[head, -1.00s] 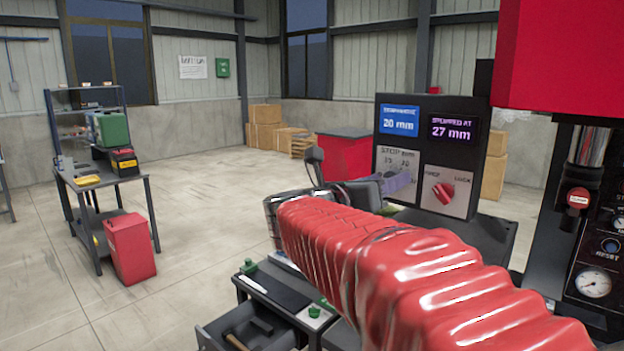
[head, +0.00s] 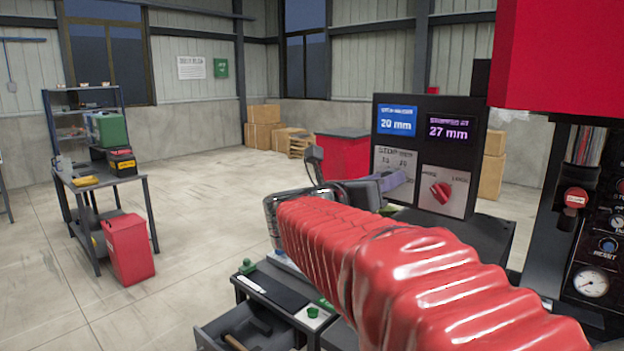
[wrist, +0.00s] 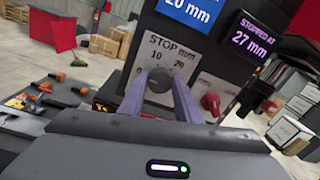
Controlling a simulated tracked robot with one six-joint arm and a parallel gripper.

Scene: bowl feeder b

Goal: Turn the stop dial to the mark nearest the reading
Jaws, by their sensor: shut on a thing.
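The stop dial (wrist: 159,82) is a dark round knob on a pale plate (wrist: 151,47) lettered "STOP mm", with 10 and 20 legible above the knob in the wrist view. My gripper (wrist: 160,88) is shut on the dial, one purple-grey finger on each side. Its pointer is not clear. In the head view the gripper (head: 392,183) is at the plate and hides its lower part. The blue display (head: 397,121) reads 20 mm. The purple display (head: 449,128) reads "STOPPED AT" 27 mm; it also shows in the wrist view (wrist: 250,40).
A red knob (head: 441,192) on a plate with "LOCK" sits just right of the dial, close to my fingers in the wrist view (wrist: 210,103). A red press with gauge (head: 591,284) stands at the right. A low bench with tools (head: 275,293) is below my arm.

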